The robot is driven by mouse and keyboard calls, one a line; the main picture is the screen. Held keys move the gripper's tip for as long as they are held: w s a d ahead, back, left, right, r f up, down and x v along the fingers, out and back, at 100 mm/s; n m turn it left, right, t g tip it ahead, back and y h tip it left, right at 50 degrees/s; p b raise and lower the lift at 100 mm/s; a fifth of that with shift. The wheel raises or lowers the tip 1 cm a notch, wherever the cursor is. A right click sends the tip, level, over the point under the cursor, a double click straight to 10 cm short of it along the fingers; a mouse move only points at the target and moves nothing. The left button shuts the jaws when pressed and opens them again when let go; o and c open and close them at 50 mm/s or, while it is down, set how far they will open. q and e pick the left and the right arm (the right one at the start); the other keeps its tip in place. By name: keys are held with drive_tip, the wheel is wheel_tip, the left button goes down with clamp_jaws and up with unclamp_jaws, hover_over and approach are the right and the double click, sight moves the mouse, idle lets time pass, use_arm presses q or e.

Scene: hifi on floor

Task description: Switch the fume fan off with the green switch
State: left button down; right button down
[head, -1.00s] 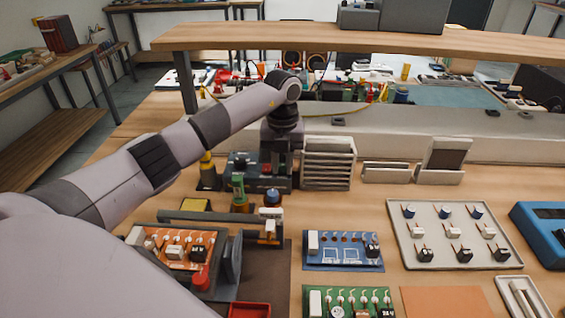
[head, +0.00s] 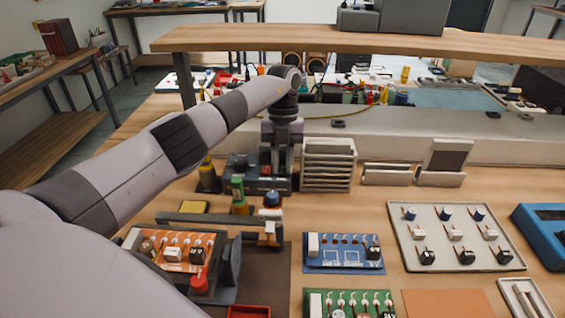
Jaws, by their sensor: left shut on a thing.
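My left gripper (head: 277,166) points down at a dark box (head: 243,184) at the back of the workbench, left of the grey slotted rack. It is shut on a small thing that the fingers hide. A small red part (head: 266,170) shows at the box's top beside the fingers. I cannot make out the green switch; the gripper covers part of the box. I cannot tell for sure which thing is the fume fan. My right gripper is not in view.
The grey slotted rack (head: 328,166) stands close right of the gripper. A wooden shelf (head: 350,40) spans above the back. Circuit boards, such as the blue one (head: 343,253), and a parts tray (head: 446,216) lie in front.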

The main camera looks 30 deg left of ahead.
sight(283, 167)
use_arm(q)
drive_tip(key=c, duration=1.2)
unclamp_jaws()
drive_tip(key=shift+c, duration=0.2)
drive_tip(key=shift+b+v, duration=0.45)
drive_tip(key=shift+v, duration=3.15)
